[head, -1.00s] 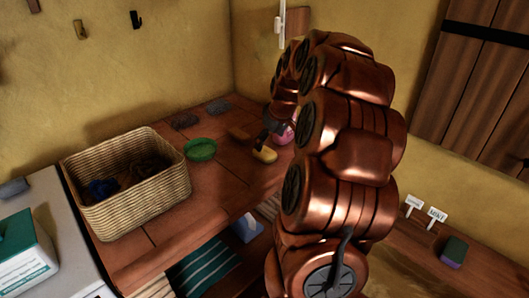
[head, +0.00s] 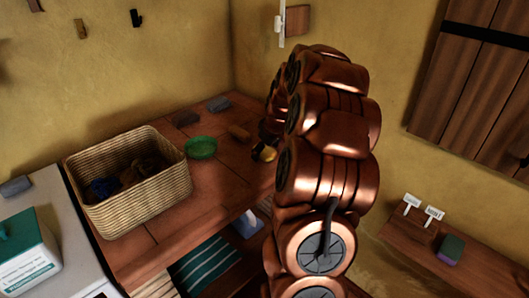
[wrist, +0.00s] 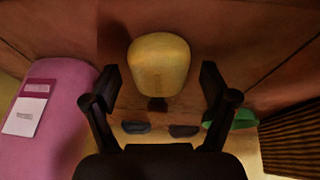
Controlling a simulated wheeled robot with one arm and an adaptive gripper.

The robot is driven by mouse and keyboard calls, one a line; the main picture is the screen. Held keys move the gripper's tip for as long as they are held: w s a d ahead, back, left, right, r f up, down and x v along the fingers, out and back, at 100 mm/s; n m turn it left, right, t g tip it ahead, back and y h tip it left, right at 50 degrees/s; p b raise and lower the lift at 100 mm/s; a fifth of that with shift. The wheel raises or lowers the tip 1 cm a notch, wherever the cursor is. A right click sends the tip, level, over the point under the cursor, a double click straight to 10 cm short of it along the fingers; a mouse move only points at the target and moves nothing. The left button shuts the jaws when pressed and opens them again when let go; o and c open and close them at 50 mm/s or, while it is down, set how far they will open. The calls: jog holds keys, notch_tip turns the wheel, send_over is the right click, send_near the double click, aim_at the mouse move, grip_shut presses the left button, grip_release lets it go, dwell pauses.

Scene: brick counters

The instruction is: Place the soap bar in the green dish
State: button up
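The soap bar, a yellow rounded block (wrist: 160,62), lies on the brown counter. In the head view the yellow soap (head: 268,154) shows beside my gripper, partly covered by it. My gripper (wrist: 160,86) is open, with its fingers spread to either side of the soap's near end; nothing is held. Whether the fingers touch it I cannot tell. The green dish (head: 201,148) is round and shallow, and looks empty, on the counter left of the soap. Its edge also shows at the right in the wrist view (wrist: 243,118).
A wicker basket (head: 165,196) with dark blue and brown contents stands left of the dish. A pink bottle (wrist: 55,105) with a label is close on my gripper's left in the wrist view.

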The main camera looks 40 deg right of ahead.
aim_at(265, 150)
jog(key=c, duration=1.2)
jog(key=shift+r+b, duration=0.45)
jog(key=shift+r, duration=1.2)
jog(key=shift+c, duration=0.2)
jog(key=shift+s+a+r, duration=0.1)
jog(key=shift+s+a, duration=0.05)
jog(key=shift+s, duration=0.3)
jog(key=shift+s+a+r, duration=0.1)
jog(key=shift+s, duration=0.3)
jog(key=s+a+r+b, duration=0.1)
jog(key=s+a, duration=0.3)
jog(key=s, duration=0.9)
jog(key=shift+s+a+r+b, duration=0.15)
jog(key=shift+s+a+b, duration=0.15)
jog(key=shift+b, duration=0.6)
jog(key=shift+a, duration=0.1)
